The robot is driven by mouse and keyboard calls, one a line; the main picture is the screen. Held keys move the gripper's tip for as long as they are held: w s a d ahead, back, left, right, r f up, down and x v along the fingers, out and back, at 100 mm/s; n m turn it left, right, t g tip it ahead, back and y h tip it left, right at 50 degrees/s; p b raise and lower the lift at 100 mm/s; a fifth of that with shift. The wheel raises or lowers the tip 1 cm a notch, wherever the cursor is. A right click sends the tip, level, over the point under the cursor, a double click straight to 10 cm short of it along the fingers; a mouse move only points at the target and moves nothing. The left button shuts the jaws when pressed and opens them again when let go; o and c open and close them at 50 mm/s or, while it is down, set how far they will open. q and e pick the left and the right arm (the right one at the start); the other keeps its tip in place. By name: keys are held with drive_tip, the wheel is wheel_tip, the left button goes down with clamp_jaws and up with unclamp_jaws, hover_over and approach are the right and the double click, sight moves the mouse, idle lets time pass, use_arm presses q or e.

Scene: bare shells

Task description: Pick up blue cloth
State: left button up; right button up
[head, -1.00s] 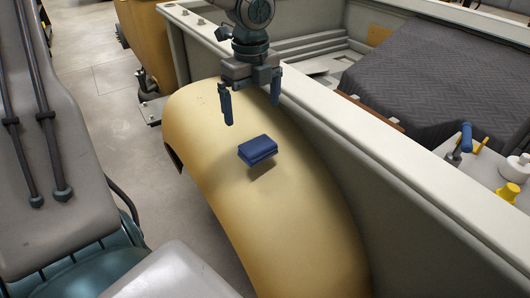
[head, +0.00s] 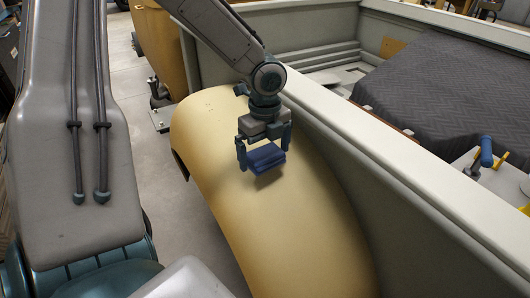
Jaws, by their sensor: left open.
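The folded blue cloth (head: 268,161) lies on the curved yellow panel (head: 245,215) in the middle of the head view. My left gripper (head: 264,156) points down over the cloth, with one finger at its left side and one at its right side. The fingers are open. I cannot tell whether they touch the cloth. The upper back part of the cloth is partly hidden by the gripper. My right gripper is not in view.
A grey vehicle body wall (head: 400,190) runs along the right of the yellow panel. Beyond it lies a dark quilted cover (head: 440,90). A blue-handled tool (head: 486,152) stands at the right. Grey floor (head: 160,190) shows left of the panel.

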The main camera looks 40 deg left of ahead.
use_arm(q)
drive_tip(key=shift+f, duration=0.35)
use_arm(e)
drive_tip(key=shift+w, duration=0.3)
use_arm(q)
drive_tip(key=c, duration=0.9)
drive_tip(key=shift+r, duration=0.1)
